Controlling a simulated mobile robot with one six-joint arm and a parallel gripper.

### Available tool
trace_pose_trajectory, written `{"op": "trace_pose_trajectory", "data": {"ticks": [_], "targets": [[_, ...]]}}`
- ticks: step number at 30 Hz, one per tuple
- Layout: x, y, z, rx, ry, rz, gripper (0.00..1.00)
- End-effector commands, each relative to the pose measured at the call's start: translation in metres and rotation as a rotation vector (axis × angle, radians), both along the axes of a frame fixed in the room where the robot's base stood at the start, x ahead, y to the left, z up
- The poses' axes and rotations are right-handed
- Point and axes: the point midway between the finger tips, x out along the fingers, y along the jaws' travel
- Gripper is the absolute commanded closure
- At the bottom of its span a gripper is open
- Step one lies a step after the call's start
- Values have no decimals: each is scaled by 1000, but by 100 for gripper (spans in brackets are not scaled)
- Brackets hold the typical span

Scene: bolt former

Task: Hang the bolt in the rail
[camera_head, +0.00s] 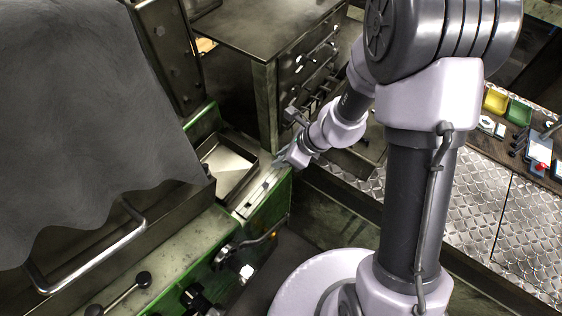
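My gripper (281,161) is small in view, near the middle of the picture, at the end of my arm, which comes in from the upper right. It is just above the right end of a pale metal rail (252,200) on the edge of the green machine. I cannot tell whether the gripper touches the rail, or whether its fingers are open or shut. No bolt can be made out in this view; one at the fingertips would be too small to tell.
An open metal tray (205,153) lies just left of the rail. A grey cover (90,110) and a bent handle (95,258) are at the left. A dark cabinet (262,95) stands behind the gripper. Yellow (496,101) and green (518,112) bins sit at the right.

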Motion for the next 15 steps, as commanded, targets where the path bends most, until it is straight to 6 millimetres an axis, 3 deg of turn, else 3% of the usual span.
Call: {"op": "trace_pose_trajectory", "data": {"ticks": [15], "targets": [[0, 0, 0, 0, 0, 0, 100]]}}
